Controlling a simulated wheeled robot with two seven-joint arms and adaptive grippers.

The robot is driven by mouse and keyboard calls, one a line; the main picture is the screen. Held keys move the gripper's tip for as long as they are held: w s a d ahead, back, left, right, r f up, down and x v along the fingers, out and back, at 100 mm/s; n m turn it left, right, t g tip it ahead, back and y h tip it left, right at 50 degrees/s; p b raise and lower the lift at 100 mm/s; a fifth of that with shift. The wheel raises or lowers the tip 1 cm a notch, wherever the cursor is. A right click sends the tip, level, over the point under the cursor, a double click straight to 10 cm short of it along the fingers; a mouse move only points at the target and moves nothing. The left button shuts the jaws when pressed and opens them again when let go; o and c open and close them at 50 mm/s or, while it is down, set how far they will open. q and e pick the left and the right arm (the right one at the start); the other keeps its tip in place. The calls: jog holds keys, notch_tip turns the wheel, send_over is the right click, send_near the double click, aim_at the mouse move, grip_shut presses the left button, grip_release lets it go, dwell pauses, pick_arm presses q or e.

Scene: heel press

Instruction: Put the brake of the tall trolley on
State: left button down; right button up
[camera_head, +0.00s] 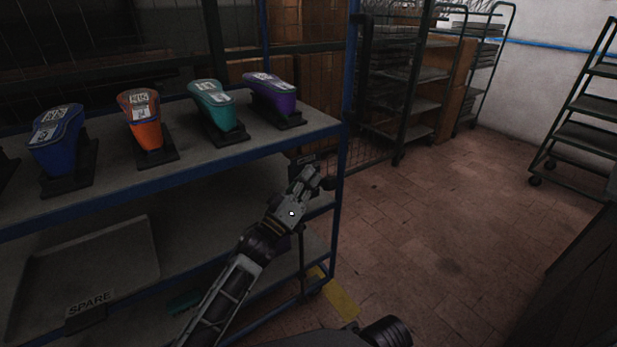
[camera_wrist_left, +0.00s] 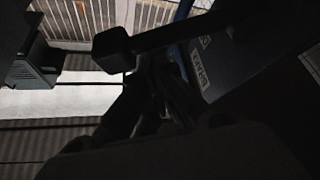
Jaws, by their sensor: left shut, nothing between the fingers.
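The tall trolley is most likely the blue-framed shelf unit (camera_head: 336,228) on castors, filling the left of the head view. At its right end is a small dark plate with a pale label (camera_head: 303,160); the label also shows tilted in the left wrist view (camera_wrist_left: 200,68), too dim to read surely. A dark lever with a block-like knob (camera_wrist_left: 111,50) crosses the wrist view; the knob shows beside my fingertips in the head view (camera_head: 327,184). My left gripper (camera_head: 308,176) is shut and empty, close to the lever; contact cannot be told. My right gripper is not in view.
Blue, orange, teal (camera_head: 217,112) and purple shoe lasts stand on the top shelf. A tray labelled SPARE (camera_head: 95,265) is on the shelf below. Other racks stand at the back and right (camera_head: 585,130). The tiled floor (camera_head: 430,230) between is clear.

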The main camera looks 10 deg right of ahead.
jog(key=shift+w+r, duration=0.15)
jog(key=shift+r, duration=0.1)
pick_arm(q)
jog(key=shift+s+f+m, duration=0.1)
jog(key=shift+f+m, duration=0.05)
jog(key=shift+m, duration=0.25)
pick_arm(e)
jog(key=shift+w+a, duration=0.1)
pick_arm(q)
jog(key=shift+s+d+f+m+g+h, duration=0.1)
jog(key=shift+s+f+m+g+h, duration=0.1)
jog(key=shift+f+m+g+h, duration=0.3)
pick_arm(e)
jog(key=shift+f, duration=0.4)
pick_arm(q)
notch_tip(320, 180, down, 7)
jog(key=s+m+g+h+b, duration=0.1)
jog(key=m+g+h+b, duration=0.2)
jog(key=m+g, duration=0.8)
jog(key=shift+s+d+f+m+b, duration=0.25)
jog(key=shift+m+b, duration=1.15)
jog(key=shift+m, duration=2.3)
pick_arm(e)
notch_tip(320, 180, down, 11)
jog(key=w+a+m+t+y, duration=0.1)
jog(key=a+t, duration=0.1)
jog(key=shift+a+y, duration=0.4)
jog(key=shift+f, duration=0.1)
pick_arm(q)
jog(key=shift+r, duration=0.15)
